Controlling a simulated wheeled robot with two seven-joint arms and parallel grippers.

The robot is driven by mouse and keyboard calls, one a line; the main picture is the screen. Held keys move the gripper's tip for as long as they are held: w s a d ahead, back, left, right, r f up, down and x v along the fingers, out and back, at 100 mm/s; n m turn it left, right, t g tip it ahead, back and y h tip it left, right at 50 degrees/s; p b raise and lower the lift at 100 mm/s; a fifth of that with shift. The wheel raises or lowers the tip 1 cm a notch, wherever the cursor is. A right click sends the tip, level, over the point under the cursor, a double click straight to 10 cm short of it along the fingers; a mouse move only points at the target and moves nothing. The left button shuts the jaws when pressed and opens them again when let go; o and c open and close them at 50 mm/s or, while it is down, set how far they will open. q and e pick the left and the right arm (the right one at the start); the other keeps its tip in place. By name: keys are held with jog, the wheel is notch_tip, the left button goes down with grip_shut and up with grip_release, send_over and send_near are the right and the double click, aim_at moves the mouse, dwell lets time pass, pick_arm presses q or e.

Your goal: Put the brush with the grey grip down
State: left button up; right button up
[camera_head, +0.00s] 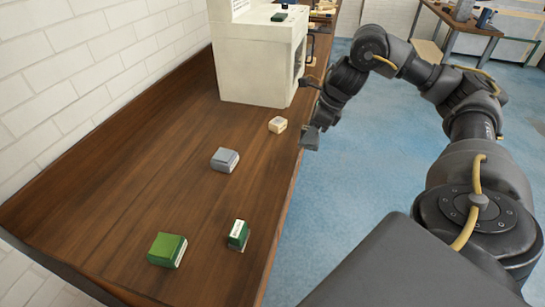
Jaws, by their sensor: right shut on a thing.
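My right gripper (316,126) hangs over the right edge of the wooden bench, with its fingers pointing down. It is shut on a small grey-topped block, which looks like the brush with the grey grip (310,139). The block is small and partly covered by the fingers, and I cannot tell whether it touches the bench edge. A similar grey block with a pale side (224,160) lies on the bench, left of and nearer than the gripper. My left gripper is not in view.
The wooden bench (130,190) also bears a beige block (278,125), a green block (167,250) and a green and white block (238,235). A large white machine (255,60) stands behind. The bench's left half is clear. Blue floor (350,180) lies to the right.

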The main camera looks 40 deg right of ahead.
jog(key=w+f, duration=0.3)
jog(key=w, duration=0.1)
jog(key=w+a+f, duration=0.1)
jog(key=w+f, duration=0.2)
jog(key=w, duration=0.2)
jog(key=w+a+f, duration=0.1)
jog(key=w+f, duration=0.2)
jog(key=w, duration=0.1)
jog(key=shift+w+f, duration=0.2)
jog(key=shift+w, duration=0.05)
jog(key=shift+w+f, duration=0.1)
jog(key=shift+f, duration=0.15)
notch_tip(320, 180, down, 2)
jog(key=shift+a+f, duration=0.1)
jog(key=shift+w+f+p, duration=0.1)
jog(key=shift+f+p, duration=0.25)
jog(key=shift+f, duration=0.15)
